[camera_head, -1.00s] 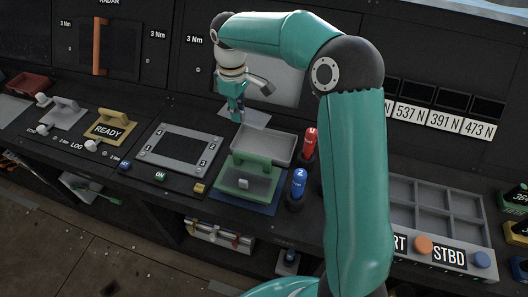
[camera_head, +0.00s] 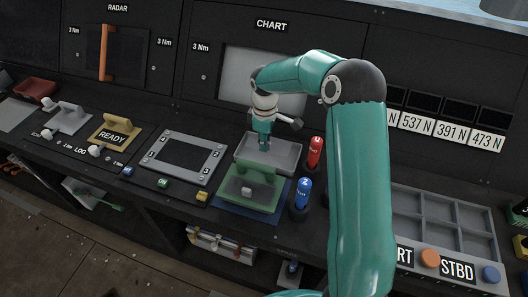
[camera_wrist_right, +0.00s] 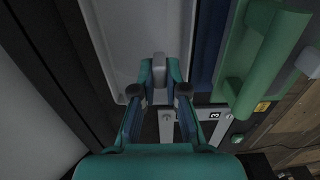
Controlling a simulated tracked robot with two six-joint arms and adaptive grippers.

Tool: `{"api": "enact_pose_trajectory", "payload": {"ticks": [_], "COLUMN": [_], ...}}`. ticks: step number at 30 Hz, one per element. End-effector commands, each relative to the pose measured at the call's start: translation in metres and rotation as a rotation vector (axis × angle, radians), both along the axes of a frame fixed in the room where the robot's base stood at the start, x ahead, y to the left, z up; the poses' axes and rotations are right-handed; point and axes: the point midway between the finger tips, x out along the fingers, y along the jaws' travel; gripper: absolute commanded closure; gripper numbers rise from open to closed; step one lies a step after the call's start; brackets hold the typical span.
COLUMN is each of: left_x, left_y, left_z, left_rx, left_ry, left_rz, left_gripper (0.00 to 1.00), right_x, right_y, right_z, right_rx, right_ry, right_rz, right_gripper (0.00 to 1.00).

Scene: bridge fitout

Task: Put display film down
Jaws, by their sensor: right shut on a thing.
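My right gripper (camera_head: 265,146) points down over the grey tray (camera_head: 294,166) on the console. It also shows in the right wrist view (camera_wrist_right: 159,88), its fingers shut on a small grey tab (camera_wrist_right: 159,68). I take the tab to be part of the display film. The film's sheet is hard to tell from the pale tray floor (camera_wrist_right: 135,35), so I cannot tell whether it touches the tray. My left gripper is not in view.
A green handled block (camera_head: 250,190) on a blue mat stands just in front of the tray. Red (camera_head: 315,152) and blue (camera_head: 303,193) cylinders stand to its right. A grey frame (camera_head: 182,140) lies left. The chart screen (camera_head: 235,75) is behind.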

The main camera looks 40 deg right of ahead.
Motion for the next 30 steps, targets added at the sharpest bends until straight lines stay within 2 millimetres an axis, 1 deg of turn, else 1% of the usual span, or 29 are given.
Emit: {"api": "enact_pose_trajectory", "payload": {"ticks": [5,13,15,22,25,26,27,29,30], "left_x": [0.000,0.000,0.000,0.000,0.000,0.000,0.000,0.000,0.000], "left_y": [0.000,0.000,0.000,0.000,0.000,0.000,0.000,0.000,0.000], "left_z": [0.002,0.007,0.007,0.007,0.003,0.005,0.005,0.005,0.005], "left_rx": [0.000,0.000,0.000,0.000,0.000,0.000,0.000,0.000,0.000], "left_ry": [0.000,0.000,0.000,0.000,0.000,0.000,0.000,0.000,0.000], "left_rz": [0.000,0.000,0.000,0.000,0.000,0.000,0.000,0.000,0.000], "left_gripper": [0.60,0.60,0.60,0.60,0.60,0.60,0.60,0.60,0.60], "right_x": [0.000,0.000,0.000,0.001,0.001,0.001,0.001,0.001,0.001], "right_y": [0.000,0.000,0.000,0.000,0.001,0.000,0.001,0.001,0.001], "right_z": [-0.012,-0.046,-0.050,-0.050,-0.054,-0.052,-0.052,-0.052,-0.052], "right_rx": [0.000,0.001,0.000,-0.001,0.000,-0.001,0.000,0.000,0.000], "right_ry": [0.001,0.003,0.000,-0.002,-0.001,-0.002,-0.001,-0.001,-0.001], "right_rz": [0.001,0.001,0.001,0.001,0.001,0.001,0.002,0.002,0.002], "right_gripper": [1.00,1.00,1.00,1.00,1.00,0.83,0.76,0.66,0.63]}}
